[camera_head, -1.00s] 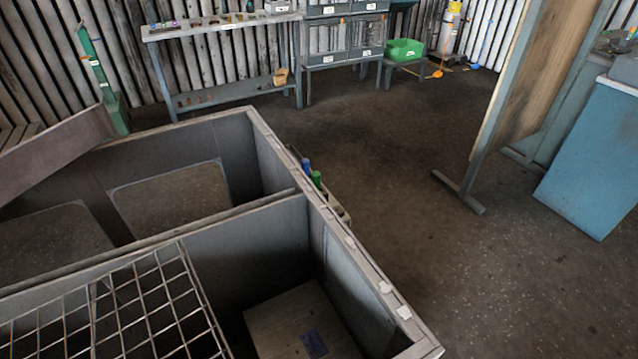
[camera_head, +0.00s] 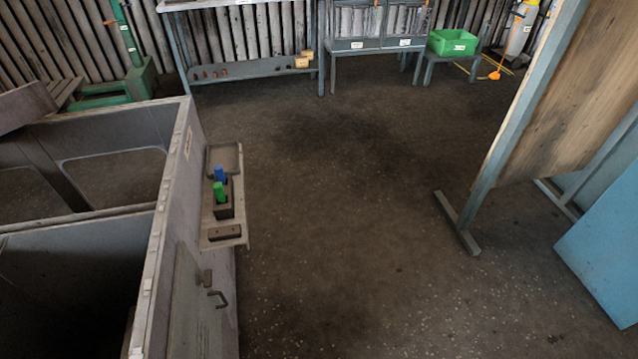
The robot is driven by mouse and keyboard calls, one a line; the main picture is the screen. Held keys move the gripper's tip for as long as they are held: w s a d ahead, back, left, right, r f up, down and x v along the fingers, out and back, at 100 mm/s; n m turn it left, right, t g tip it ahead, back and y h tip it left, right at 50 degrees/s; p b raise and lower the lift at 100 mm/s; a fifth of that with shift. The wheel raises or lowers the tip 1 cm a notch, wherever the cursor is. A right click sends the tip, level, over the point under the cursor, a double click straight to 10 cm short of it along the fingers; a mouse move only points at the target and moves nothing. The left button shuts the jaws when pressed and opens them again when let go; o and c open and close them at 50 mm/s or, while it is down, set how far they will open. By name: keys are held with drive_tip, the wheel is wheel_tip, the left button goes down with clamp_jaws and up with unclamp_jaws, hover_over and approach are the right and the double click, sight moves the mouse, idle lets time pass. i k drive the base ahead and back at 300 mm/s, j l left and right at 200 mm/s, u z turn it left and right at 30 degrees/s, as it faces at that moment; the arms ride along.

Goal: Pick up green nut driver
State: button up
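The green nut driver (camera_head: 218,191) stands upright with its green handle up in a small dark holder (camera_head: 225,210). The holder sits on a narrow shelf (camera_head: 241,229) fixed to the outer side of the grey housing. A blue-handled driver (camera_head: 219,174) stands just behind the green one in the same holder. The lower parts of both drivers are hidden in the holder. My gripper is not in view.
The large grey open-topped housing (camera_head: 162,235) fills the left, with a handle (camera_head: 217,299) on its side below the shelf. Open floor (camera_head: 350,200) lies right of it. A wooden panel on a metal stand (camera_head: 540,95) and a blue cabinet (camera_head: 602,250) stand at the right. A green bin (camera_head: 453,44) is at the back.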

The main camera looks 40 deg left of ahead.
sight(218, 189)
drive_tip(key=i+l+z, duration=0.2)
drive_tip(key=i, duration=0.15)
drive_tip(key=i+l+z, duration=0.2)
drive_tip(key=i+u, duration=0.35)
drive_tip(key=i+l+u, duration=0.15)
drive_tip(key=i+u, duration=0.2)
drive_tip(key=i+j+u, duration=0.1)
drive_tip(key=i+u, duration=0.15)
drive_tip(key=u, duration=0.25)
drive_tip(key=i+u, duration=0.2)
drive_tip(key=u, duration=0.3)
drive_tip(key=i+l+u, duration=0.15)
drive_tip(key=u, duration=0.35)
drive_tip(key=i+l+u, duration=0.2)
drive_tip(key=u, duration=0.25)
drive_tip(key=i+l+u, duration=0.15)
drive_tip(key=i+u, duration=0.25)
drive_tip(key=i+l+u, duration=0.15)
drive_tip(key=u, duration=0.2)
drive_tip(key=i+l+u, duration=0.2)
drive_tip(key=u, duration=0.2)
drive_tip(key=l, duration=0.1)
